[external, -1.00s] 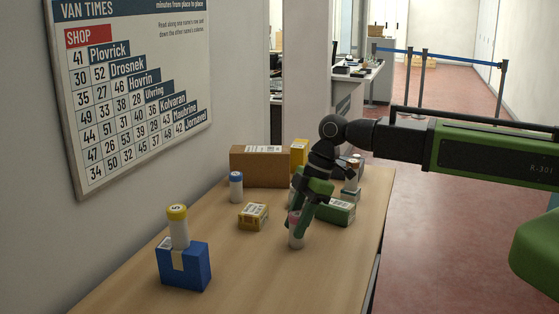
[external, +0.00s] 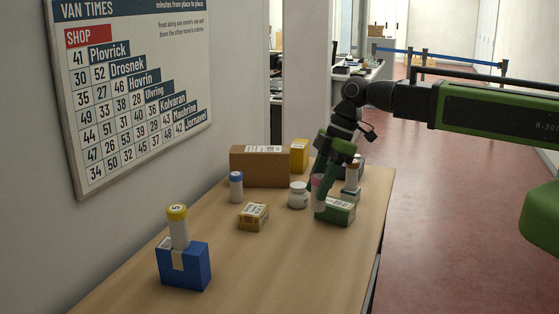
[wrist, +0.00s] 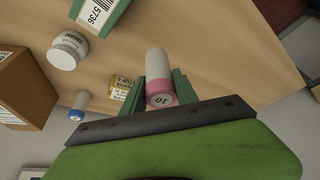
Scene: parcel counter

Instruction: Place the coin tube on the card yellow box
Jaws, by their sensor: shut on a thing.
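My gripper (external: 320,190) is shut on a white coin tube with a pink cap (wrist: 157,66), which also shows in the external view (external: 316,181). The tube is in front of the left end of a green box (external: 340,212) in the external view; I cannot tell its exact height. A small yellow card box (external: 253,216) with a label lies on the counter to the left of my gripper. In the wrist view the yellow box (wrist: 119,88) is partly hidden behind my finger. A taller yellow box (external: 299,155) stands at the back beside a brown carton.
A white jar (external: 298,195) stands between the yellow box and my gripper. A blue-capped tube (external: 236,186) and the brown carton (external: 259,168) are behind. A yellow-capped tube (external: 178,228) stands on a blue box (external: 184,267) at front left. The counter's front right is clear.

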